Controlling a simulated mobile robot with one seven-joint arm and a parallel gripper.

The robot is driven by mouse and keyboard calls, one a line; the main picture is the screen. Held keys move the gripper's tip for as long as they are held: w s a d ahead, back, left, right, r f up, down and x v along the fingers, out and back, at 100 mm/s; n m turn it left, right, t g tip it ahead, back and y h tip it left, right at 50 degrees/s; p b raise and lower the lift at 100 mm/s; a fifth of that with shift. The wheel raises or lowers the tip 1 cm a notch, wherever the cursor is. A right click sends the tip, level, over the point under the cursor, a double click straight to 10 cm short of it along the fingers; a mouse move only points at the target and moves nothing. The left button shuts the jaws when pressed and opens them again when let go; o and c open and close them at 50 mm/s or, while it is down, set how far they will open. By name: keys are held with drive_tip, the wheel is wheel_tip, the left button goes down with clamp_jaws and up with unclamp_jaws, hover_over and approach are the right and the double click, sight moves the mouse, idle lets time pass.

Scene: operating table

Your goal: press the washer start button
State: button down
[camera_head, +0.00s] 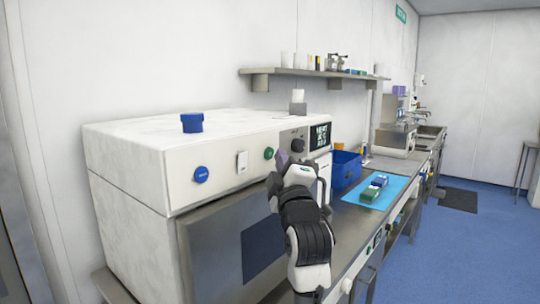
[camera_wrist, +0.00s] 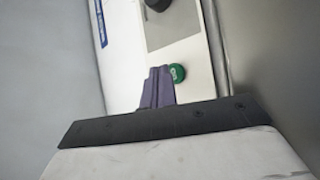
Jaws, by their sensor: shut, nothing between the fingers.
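My gripper (camera_head: 280,157) is shut and empty in front of the panel, just right of the green button. In the wrist view my purple fingertips (camera_wrist: 160,72) lie just left of the green button (camera_wrist: 177,73). I cannot tell whether they touch the panel.
A lit display (camera_head: 320,137) is right of the knob. Right of my arm, the counter holds a blue bin (camera_head: 345,170) and a light-blue mat (camera_head: 383,199) with small boxes. A shelf (camera_head: 320,74) hangs above.

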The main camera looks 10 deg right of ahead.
drive_tip(key=shift+s+d+b, duration=0.35)
drive_tip(key=shift+s+d, duration=0.45)
drive_tip(key=shift+s, duration=0.2)
drive_tip(key=shift+s+d+b, duration=0.35)
drive_tip(key=shift+s+d, duration=0.4)
drive_tip(key=shift+s, duration=0.25)
